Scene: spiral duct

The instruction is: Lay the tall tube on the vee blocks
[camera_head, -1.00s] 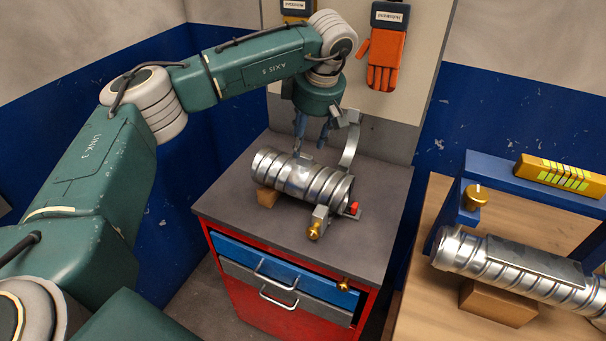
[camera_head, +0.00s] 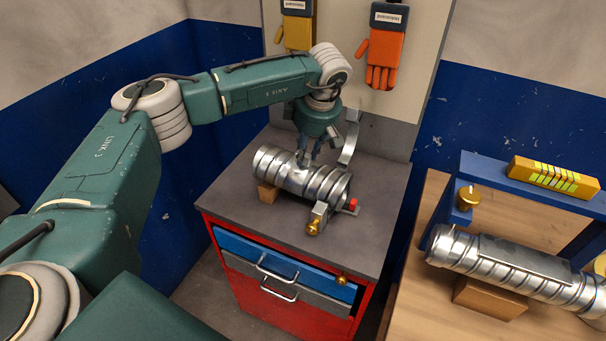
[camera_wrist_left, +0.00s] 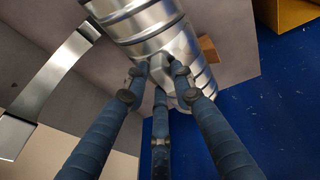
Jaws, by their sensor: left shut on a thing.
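A ribbed silver tube (camera_head: 282,172) lies on its side on the grey top of the red cabinet (camera_head: 225,192). A brown block (camera_head: 268,192) shows under its left end. My left gripper (camera_head: 307,164) points down at the top of this tube. In the left wrist view its blue fingers (camera_wrist_left: 160,75) are closed on a small raised part of the tube (camera_wrist_left: 145,20). A second ribbed tube (camera_head: 490,267) lies on a brown block (camera_head: 490,298) on the wooden bench at right. I cannot tell which is the tall tube. My right gripper is out of view.
A grey clamp with a brass knob (camera_head: 314,227) stands at the tube's front right end. A curved metal strip (camera_head: 350,140) rises behind it. Gloves (camera_head: 381,58) hang on the back board. A blue frame (camera_head: 505,178) stands on the bench. The cabinet top's left part is clear.

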